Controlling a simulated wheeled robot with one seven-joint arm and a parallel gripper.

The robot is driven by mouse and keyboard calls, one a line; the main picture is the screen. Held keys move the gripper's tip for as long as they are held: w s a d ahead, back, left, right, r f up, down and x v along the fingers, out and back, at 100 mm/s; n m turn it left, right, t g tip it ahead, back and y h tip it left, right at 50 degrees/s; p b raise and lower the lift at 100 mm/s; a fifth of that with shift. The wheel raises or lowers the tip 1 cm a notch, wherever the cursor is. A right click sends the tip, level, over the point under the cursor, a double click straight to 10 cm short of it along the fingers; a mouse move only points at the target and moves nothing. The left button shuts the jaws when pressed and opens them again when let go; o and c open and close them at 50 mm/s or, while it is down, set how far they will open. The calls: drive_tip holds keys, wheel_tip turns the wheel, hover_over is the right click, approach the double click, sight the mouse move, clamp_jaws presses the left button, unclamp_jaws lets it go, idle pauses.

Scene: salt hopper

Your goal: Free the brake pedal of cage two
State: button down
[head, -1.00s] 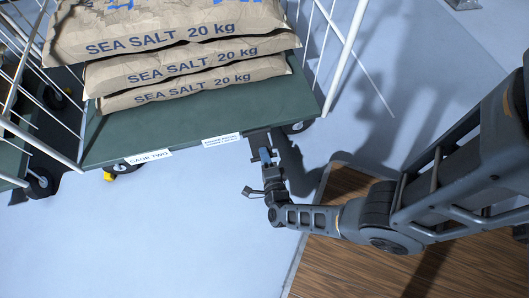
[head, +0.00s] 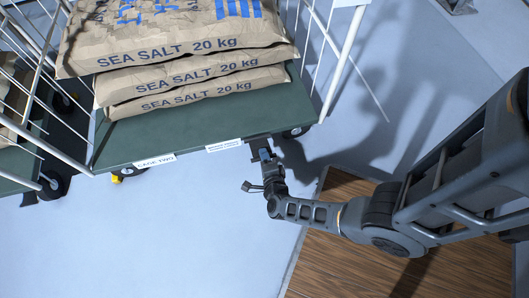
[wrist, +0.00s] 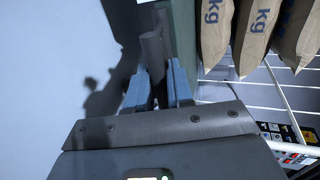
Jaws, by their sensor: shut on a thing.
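Cage two (head: 205,120) is a wheeled cage with a green deck and white bars, with a "CAGE TWO" label (head: 154,162) on its front edge. My gripper (head: 263,154) is at the cage's front right corner, beside the right caster (head: 296,131). In the wrist view, its blue fingers (wrist: 157,70) are shut on a dark grey bar (wrist: 152,46), which appears to be the brake pedal (head: 258,143). The bar sticks out from under the deck edge. The fingers and my wrist hide part of it. I cannot tell whether the pedal is up or down.
Several sea salt sacks (head: 190,72) lie stacked on the deck. A second cage (head: 18,165) stands close on the left. A yellow part (head: 116,179) shows by the left caster. Pale floor in front is clear; brown wood-look flooring (head: 345,240) lies at the right.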

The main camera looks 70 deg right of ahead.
drive_tip(key=shift+r, duration=0.1)
drive_tip(key=c, duration=1.2)
unclamp_jaws()
drive_tip(key=shift+p+v, duration=1.05)
drive_tip(key=shift+v, duration=2.8)
